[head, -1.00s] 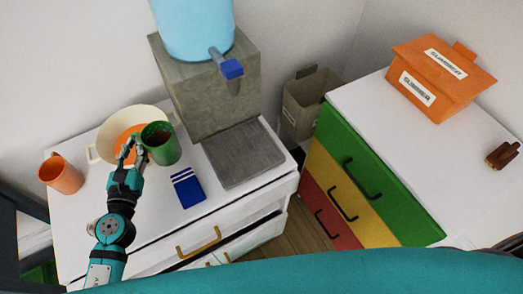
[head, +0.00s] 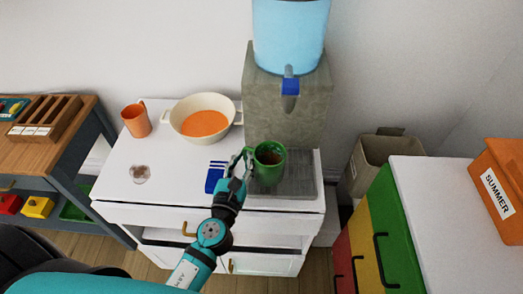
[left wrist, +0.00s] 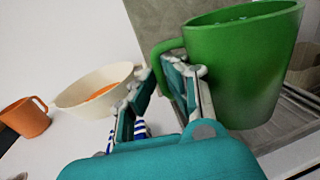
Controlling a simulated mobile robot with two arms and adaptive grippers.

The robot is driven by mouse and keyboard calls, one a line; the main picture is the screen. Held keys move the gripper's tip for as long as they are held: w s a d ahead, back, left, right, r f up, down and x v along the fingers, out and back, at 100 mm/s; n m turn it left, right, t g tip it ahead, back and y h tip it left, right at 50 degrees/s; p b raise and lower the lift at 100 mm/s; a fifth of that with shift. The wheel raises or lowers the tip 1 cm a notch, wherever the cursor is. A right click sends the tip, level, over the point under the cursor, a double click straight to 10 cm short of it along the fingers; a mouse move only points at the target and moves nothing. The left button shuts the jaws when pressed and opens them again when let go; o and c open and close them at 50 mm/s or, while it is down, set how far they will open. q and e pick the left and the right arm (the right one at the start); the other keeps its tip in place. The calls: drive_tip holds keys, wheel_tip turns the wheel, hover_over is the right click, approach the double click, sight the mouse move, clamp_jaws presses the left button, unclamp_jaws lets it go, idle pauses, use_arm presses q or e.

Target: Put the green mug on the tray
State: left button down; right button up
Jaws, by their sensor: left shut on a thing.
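The green mug (head: 266,172) has something dark inside and looks close to upright. My left gripper (head: 242,162) is shut on its handle, left of the body. The mug also shows large in the left wrist view (left wrist: 242,70), with the gripper's fingers (left wrist: 160,72) at the handle. The grey ribbed tray (head: 301,182) lies on the white cabinet in front of the stone-coloured water dispenser (head: 290,112). The mug is over the tray's left part and hides some of it; I cannot tell whether it touches. My right gripper is not in view.
A cream bowl (head: 234,108) with orange contents and an orange mug (head: 136,121) stand at the back left. A blue striped cloth (head: 213,177) lies left of the tray. A small round clear item (head: 140,173) is on the cabinet (head: 165,195). The tray's right part is bare.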

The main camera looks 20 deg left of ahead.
sight(258, 154)
use_arm(q)
drive_tip(key=w, duration=0.1)
drive_tip(key=w+d, duration=0.1)
drive_tip(key=w, duration=0.3)
drive_tip(key=shift+d+f, duration=0.2)
drive_tip(key=shift+d, duration=0.2)
drive_tip(key=shift+w, duration=0.5)
drive_tip(key=shift+w+d+f, duration=0.15)
drive_tip(key=shift+w+f, duration=0.15)
wheel_tip(258, 154, down, 3)
drive_tip(key=b, duration=0.2)
drive_tip(key=shift+f+b, duration=0.15)
drive_tip(key=shift+b, duration=0.25)
drive_tip(key=shift+s+f, duration=0.1)
drive_tip(key=c, duration=1.4)
unclamp_jaws()
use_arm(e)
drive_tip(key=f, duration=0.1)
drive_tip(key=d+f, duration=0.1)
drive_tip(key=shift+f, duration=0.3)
